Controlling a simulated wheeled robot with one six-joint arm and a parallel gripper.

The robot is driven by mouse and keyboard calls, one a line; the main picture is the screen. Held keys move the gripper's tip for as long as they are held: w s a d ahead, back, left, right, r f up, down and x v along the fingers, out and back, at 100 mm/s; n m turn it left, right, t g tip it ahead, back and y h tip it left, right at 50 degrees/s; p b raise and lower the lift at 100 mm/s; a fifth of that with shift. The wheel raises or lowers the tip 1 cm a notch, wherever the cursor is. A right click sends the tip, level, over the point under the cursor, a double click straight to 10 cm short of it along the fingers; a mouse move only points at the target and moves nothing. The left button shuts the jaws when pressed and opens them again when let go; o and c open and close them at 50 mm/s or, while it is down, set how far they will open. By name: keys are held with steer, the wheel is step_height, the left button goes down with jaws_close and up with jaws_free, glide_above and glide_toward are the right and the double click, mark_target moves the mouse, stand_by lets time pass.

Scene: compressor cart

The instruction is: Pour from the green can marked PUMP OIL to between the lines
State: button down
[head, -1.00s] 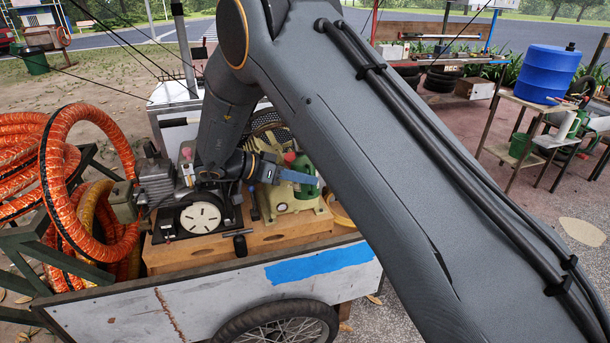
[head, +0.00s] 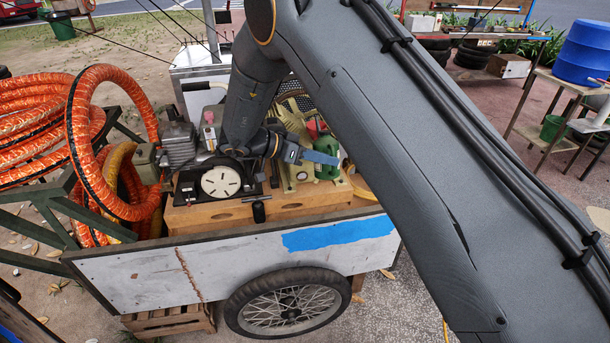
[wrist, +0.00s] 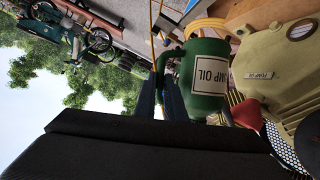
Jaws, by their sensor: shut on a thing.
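The green can (head: 327,168) is at the right side of the cream pump (head: 292,184), above the wooden deck. In the wrist view the can (wrist: 207,68) has a white label reading PUMP OIL, upside down in the picture. My gripper (head: 318,157) is shut on the can at its handle side, with the blue fingers (wrist: 160,92) alongside the handle. The cream pump (wrist: 262,55) bears a small PUMP OIL plate and a round sight glass (wrist: 300,30). The oil level and lines are too small to read. A red piece (wrist: 248,113) lies between can and pump.
A dark machine with a white round face (head: 221,182) stands left of the pump. Orange hoses (head: 95,140) fill the cart's left end. The cart wall (head: 240,255) with blue tape is in front. A table with a blue drum (head: 585,55) is at right.

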steer(key=shift+r, duration=0.15)
steer(key=shift+s+r+n+g+p, duration=0.1)
steer(key=shift+r+n+g+p, duration=0.25)
steer(key=shift+r+p, duration=0.55)
steer(key=shift+r, duration=0.1)
steer(key=shift+r, duration=0.15)
stand_by(0.4)
steer(key=shift+r+n+g, duration=0.25)
steer(key=shift+r+n, duration=0.2)
steer(key=shift+r, duration=0.5)
stand_by(0.3)
steer(key=shift+w+r+n+g+h, duration=0.2)
steer(key=shift+r+n+g+h, duration=0.1)
steer(key=shift+r, duration=0.75)
steer(key=shift+r, duration=0.15)
